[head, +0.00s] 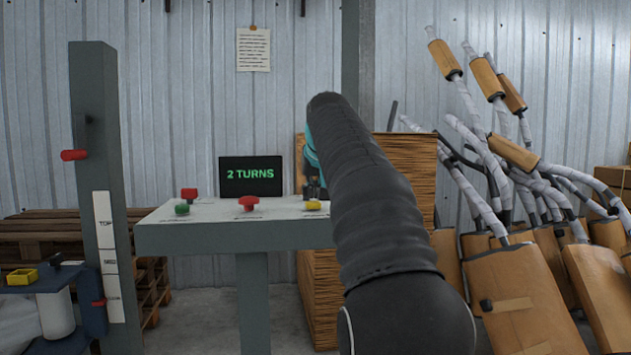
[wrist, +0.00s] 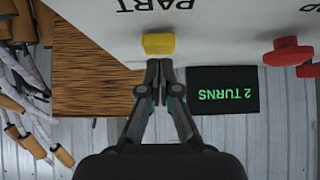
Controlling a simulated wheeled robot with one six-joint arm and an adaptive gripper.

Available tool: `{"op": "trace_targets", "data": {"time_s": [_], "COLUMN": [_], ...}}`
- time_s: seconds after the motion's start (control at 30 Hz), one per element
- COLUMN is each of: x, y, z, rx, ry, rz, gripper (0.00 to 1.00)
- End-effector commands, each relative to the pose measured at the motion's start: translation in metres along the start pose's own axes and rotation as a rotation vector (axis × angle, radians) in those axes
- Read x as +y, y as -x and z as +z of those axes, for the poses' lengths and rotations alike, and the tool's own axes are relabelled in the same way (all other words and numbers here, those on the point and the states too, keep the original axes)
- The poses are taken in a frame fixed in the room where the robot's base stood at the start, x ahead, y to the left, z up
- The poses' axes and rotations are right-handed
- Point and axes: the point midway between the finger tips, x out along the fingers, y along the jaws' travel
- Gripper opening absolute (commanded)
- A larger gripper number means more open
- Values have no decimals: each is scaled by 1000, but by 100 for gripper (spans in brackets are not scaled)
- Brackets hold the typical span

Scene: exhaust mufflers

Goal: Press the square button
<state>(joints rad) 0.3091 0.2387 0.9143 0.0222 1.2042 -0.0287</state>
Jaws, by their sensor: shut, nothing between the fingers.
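A yellow button (head: 313,206) with a flat-sided, blocky head sits at the right end of the grey console top. In the wrist view this yellow button (wrist: 158,44) is right at my fingertips, beside the printed word PART. My gripper (wrist: 159,64) is shut and empty, its tips lined up with the button. I cannot tell whether they touch it. In the head view my gripper (head: 313,190) is just above the button and partly hidden behind my arm.
The grey console (head: 170,238) also carries a red button (head: 248,203), a green button (head: 182,209) and a red control (head: 189,194). A black screen (head: 250,175) behind reads 2 TURNS. A wooden crate (head: 405,155) and wrapped mufflers (head: 520,285) stand right. A grey post (head: 95,150) stands left.

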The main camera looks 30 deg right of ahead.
Motion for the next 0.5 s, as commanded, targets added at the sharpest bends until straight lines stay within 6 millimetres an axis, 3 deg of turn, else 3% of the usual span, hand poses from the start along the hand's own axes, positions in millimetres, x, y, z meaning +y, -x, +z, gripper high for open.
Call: {"op": "trace_targets", "data": {"time_s": [0.5], "x": [0], "y": [-6], "z": [7], "rx": [1], "ry": [0], "rz": [0], "gripper": [0]}}
